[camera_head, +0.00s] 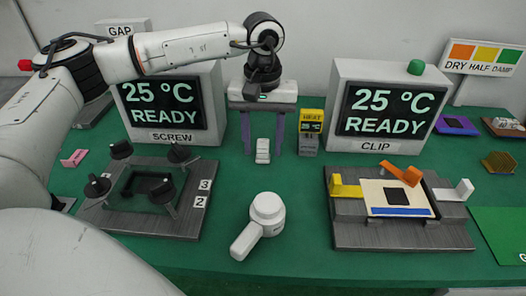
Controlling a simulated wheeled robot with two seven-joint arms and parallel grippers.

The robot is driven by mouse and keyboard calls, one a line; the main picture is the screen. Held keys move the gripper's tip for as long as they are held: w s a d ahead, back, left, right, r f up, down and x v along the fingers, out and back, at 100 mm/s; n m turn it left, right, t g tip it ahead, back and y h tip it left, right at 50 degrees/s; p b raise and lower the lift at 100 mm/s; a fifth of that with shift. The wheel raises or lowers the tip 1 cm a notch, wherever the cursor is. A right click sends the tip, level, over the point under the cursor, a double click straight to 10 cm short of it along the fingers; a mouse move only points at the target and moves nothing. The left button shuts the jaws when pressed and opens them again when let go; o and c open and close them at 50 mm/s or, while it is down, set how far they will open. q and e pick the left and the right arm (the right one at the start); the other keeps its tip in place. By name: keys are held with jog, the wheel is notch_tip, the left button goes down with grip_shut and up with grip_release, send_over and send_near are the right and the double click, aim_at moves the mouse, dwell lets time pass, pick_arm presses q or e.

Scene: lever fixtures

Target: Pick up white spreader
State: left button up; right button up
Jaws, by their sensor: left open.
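A small white ridged piece (263,151), which looks like the white spreader, is on the green table behind the middle. My left gripper (264,148) points down over it with its two purple fingers apart, one on each side in the picture. I see a gap on both sides, so the gripper is open and not closed on it. Whether the fingertips touch the table is hard to tell. A larger white tool with a round head and a handle (264,215) lies nearer, at the front middle. My right gripper is out of view.
A screw fixture with black knobs (150,223) stands left and a clip fixture with coloured levers (400,236) right. Two display boxes (212,80) (340,72) stand behind. A small yellow-topped meter (311,117) stands close right of the gripper.

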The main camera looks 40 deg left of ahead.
aim_at(263, 141)
pick_arm(q)
jog(key=shift+f, duration=0.45)
grip_shut()
notch_tip(263, 141, up, 10)
jog(key=shift+r+p, duration=0.1)
jog(key=shift+p, duration=0.3)
jog(key=c, duration=0.8)
grip_release()
jog(key=shift+c, duration=1.3)
